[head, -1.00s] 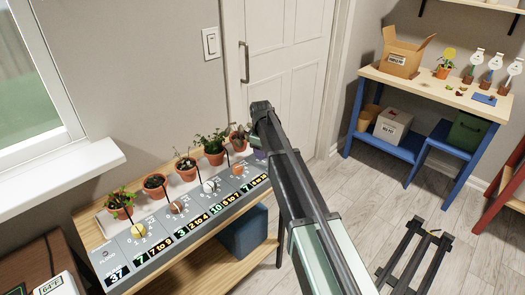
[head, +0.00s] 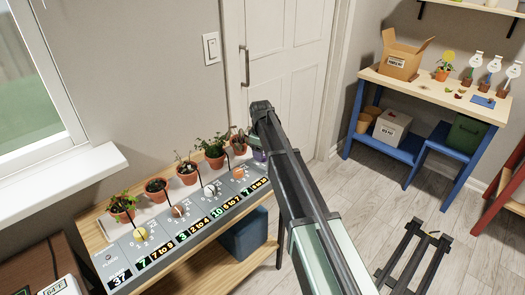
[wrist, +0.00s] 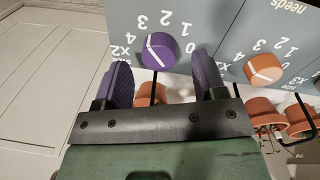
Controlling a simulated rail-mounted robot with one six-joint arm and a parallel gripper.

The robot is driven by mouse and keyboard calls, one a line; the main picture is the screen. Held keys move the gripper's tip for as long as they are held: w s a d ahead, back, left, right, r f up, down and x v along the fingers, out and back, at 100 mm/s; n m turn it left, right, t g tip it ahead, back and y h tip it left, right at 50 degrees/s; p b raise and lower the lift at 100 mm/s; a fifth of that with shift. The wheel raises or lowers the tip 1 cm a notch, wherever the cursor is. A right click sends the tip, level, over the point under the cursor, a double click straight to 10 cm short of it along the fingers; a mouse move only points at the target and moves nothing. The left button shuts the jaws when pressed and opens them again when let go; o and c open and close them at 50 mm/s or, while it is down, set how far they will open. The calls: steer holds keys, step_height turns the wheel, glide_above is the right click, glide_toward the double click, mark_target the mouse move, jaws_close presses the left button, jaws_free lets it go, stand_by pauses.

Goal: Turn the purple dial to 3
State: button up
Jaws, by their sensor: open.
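The purple dial (wrist: 160,50) is on the grey panel in the wrist view, with a white line across its face. Whether the fingers reach the dial's depth cannot be told. In the head view the dial (head: 260,156) shows partly beside my arm, which hides the gripper.
An orange dial (wrist: 263,68) lies right of the purple one in the wrist view. The panel (head: 170,240) also carries further dials and number displays. Potted plants (head: 214,158) line its rear edge. Black stems stand between pots and dials.

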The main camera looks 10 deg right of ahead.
step_height(320, 180, up, 9)
steer(key=p, duration=0.7)
steer(key=shift+s+a, duration=0.2)
steer(key=shift+f, duration=0.1)
steer(key=s+m, duration=1)
steer(key=s, duration=2.3)
steer(key=shift+s+d+r+g+p, duration=0.2)
steer(key=shift+d+r+g+p, duration=0.15)
steer(key=shift+p, duration=0.1)
